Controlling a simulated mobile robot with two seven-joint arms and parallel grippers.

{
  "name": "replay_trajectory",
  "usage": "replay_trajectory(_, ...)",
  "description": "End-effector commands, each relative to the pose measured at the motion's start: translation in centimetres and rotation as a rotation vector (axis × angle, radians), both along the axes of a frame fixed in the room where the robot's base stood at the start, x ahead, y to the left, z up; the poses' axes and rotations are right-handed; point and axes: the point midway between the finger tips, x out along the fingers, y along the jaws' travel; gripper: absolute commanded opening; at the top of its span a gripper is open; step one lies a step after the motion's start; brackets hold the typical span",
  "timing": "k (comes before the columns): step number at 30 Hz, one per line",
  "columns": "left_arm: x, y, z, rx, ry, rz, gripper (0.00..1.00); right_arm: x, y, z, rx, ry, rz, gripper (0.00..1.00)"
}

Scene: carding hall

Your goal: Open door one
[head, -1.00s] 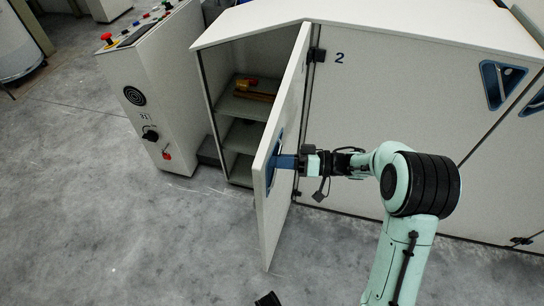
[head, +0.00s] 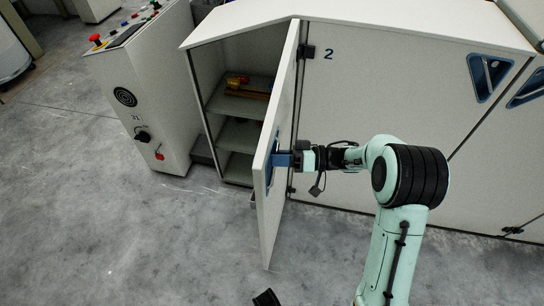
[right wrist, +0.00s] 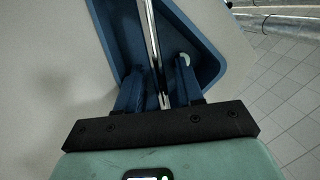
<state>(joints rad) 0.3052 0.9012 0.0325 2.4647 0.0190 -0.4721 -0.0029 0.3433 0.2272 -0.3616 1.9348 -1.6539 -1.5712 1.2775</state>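Door one (head: 278,145) of the pale cabinet stands swung out, seen nearly edge-on, hinged on its right side beside panel 2. My right gripper (head: 276,160) reaches around the door's outer face at the recess.
The open cabinet shows shelves (head: 240,135) with yellow and brown items (head: 240,88) on top. A control console (head: 150,95) stands left of it. Panel 2 (head: 400,95) is closed behind my right arm. The grey floor (head: 130,235) at front left is clear.

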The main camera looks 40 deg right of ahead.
Motion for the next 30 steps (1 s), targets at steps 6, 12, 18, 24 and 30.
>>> replay_trajectory(6,0.0,0.0,0.1,0.000,0.001,0.000,0.43,-0.3,-0.3,-0.1,-0.001,0.003,0.000,0.37)
replay_trajectory(12,-0.6,-0.3,0.5,-0.007,0.015,-0.006,0.43,-2.2,-3.0,-0.1,-0.002,0.004,-0.003,0.37)
replay_trajectory(18,-1.2,-0.5,1.0,-0.016,0.032,-0.013,0.43,-5.1,-6.7,0.0,-0.001,0.003,-0.004,0.37)
replay_trajectory(24,-1.6,-0.7,1.4,-0.020,0.044,-0.018,0.43,-7.3,-9.4,0.0,-0.001,0.001,-0.002,0.37)
replay_trajectory(30,-1.7,-0.8,1.5,-0.022,0.048,-0.020,0.43,-8.2,-10.5,-0.1,0.000,0.000,-0.001,0.37)
